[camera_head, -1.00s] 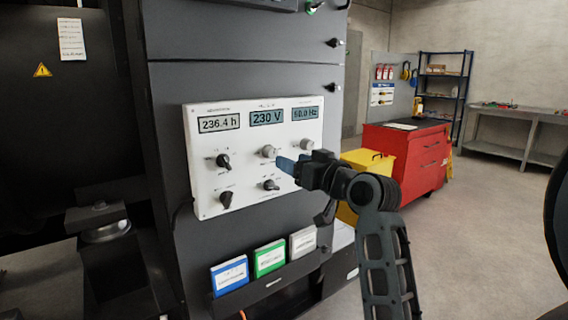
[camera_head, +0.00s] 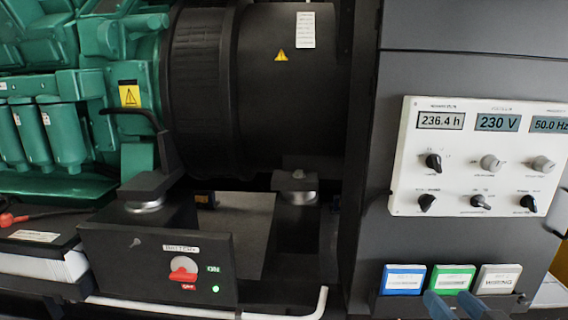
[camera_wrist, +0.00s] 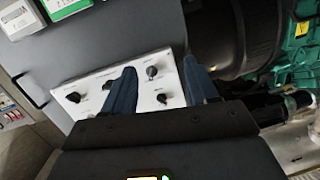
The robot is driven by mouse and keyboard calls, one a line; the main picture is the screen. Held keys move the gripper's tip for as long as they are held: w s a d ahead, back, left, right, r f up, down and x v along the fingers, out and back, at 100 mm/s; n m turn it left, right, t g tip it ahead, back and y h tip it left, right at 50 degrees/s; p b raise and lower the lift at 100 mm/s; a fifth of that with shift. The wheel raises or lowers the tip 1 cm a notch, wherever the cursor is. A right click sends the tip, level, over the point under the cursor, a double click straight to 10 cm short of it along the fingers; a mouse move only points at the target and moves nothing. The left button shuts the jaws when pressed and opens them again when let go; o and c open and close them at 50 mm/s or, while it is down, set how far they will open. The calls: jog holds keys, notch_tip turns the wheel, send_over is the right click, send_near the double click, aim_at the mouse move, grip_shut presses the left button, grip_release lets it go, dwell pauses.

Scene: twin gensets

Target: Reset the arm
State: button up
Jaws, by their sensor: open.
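My gripper (camera_head: 452,306) shows only as two blue fingertips at the bottom edge of the head view, in front of the folders. In the wrist view its two blue fingers (camera_wrist: 160,88) stand apart with nothing between them. Beyond the fingers is the white control panel (camera_wrist: 163,80) with black knobs, tilted in that view. The same panel (camera_head: 455,195) is at the right of the head view, with displays reading 236.4 h, 230 V and 50.0 Hz. The rest of my arm is out of the head view.
Blue (camera_head: 403,280), green (camera_head: 452,280) and white (camera_head: 497,280) folders stand in a rack below the panel. A battery box (camera_head: 160,255) with a red switch is at lower left. A green engine (camera_head: 60,100) and black generator housing (camera_head: 230,90) fill the left and middle.

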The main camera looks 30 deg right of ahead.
jog(key=s+a+f+n+y, duration=0.1)
jog(key=s+a+n+y, duration=0.2)
jog(key=s+a, duration=0.7)
jog(key=s+a+f+n+y, duration=0.2)
jog(key=s+a+n+y, duration=0.1)
jog(key=s+a, duration=0.7)
jog(key=shift+s+f+y, duration=0.2)
jog(key=shift+f+y, duration=0.1)
jog(key=shift+y, duration=0.2)
dwell(2.6)
